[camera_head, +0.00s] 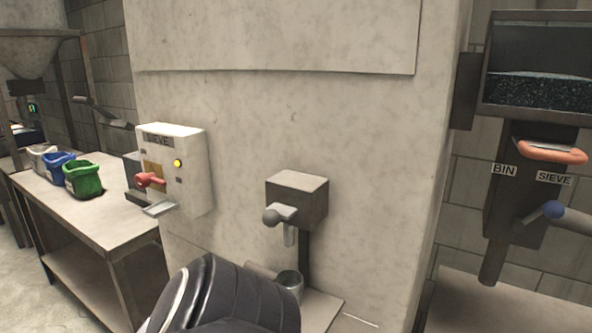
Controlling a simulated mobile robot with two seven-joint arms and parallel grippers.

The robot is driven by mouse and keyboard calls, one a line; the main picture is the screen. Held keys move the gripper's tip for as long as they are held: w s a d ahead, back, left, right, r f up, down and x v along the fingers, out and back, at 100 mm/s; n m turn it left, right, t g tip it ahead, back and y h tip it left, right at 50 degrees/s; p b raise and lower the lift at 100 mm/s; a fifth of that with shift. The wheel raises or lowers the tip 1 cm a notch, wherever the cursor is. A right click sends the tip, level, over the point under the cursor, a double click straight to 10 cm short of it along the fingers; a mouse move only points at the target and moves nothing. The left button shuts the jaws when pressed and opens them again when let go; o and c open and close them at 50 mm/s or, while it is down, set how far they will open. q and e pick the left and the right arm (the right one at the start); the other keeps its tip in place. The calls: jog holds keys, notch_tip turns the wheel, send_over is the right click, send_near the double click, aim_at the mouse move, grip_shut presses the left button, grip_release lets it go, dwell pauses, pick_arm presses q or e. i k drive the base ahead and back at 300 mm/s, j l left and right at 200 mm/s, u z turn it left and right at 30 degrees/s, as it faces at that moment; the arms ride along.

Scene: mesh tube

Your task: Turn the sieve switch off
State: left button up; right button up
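The sieve switch (183,180) is a pale box labelled SIEVE, mounted on the concrete wall left of centre. Its red handle (150,180) sticks out from the front, over a brown plate. A yellow light (178,163) shows on the box's right side. A small grey metal piece (158,209) juts out below the handle; I cannot tell what it is. A dark arm link of mine rises at the bottom, below and right of the switch. Neither of my grippers shows.
A tap unit (300,200) with a metal cup (290,282) below it stands right of the switch. A table (95,222) at left holds green (84,180), blue (56,167) and whitish containers. A bin-and-sieve chute (520,195) with orange and blue handles is at right.

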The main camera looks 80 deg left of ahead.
aim_at(142, 180)
jog(key=u, duration=3.45)
